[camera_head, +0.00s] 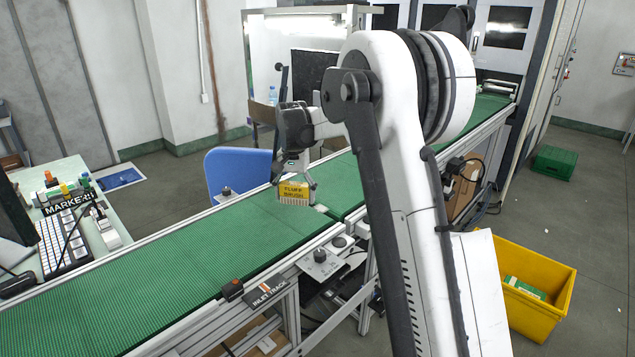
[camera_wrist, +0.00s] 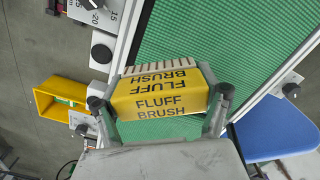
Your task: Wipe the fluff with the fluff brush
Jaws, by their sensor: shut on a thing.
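The fluff brush (camera_head: 292,192) is a yellow block lettered "FLUFF BRUSH" with a row of pale bristles along one side. It also shows large in the wrist view (camera_wrist: 160,104). My gripper (camera_head: 296,180) is shut on it, with one finger at each end of the block in the wrist view (camera_wrist: 164,112). The brush is over the green conveyor belt (camera_head: 190,262), bristles down; I cannot tell whether they touch it. A small pale patch (camera_head: 321,208) lies on the belt just right of the brush; I cannot tell whether it is fluff.
A blue chair (camera_head: 237,172) stands behind the belt. A desk with a keyboard (camera_head: 62,240) is at the left. An "INLET TRACK" label (camera_head: 271,290) and control boxes line the belt's near edge. A yellow bin (camera_head: 535,290) stands on the floor at right. The belt's left stretch is clear.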

